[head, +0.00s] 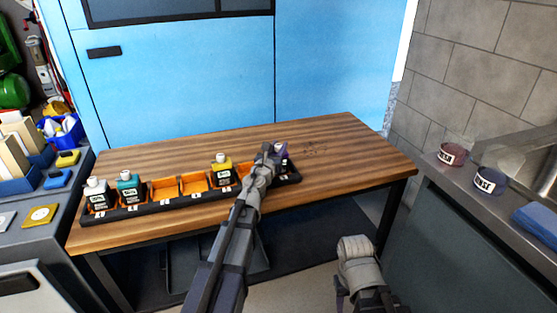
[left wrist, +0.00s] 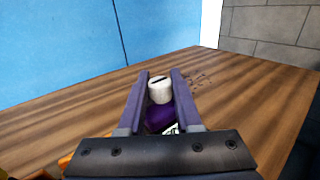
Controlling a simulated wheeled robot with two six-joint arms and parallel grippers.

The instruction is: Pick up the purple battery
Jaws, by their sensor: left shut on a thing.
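The purple battery (left wrist: 160,114) has a purple body, a white cap and a partly hidden white label. In the left wrist view it stands between the two fingers of my left gripper (left wrist: 160,98), which is shut on it. In the head view my left gripper (head: 275,153) is over the right end of the black tray (head: 150,209). It hides most of the battery, so only bits of purple and the white cap show. I cannot tell whether the battery is clear of its compartment. A grey joint of my right arm shows at the bottom; its gripper is not visible.
Two round tins (head: 451,154) (head: 490,182) stand on the right counter.

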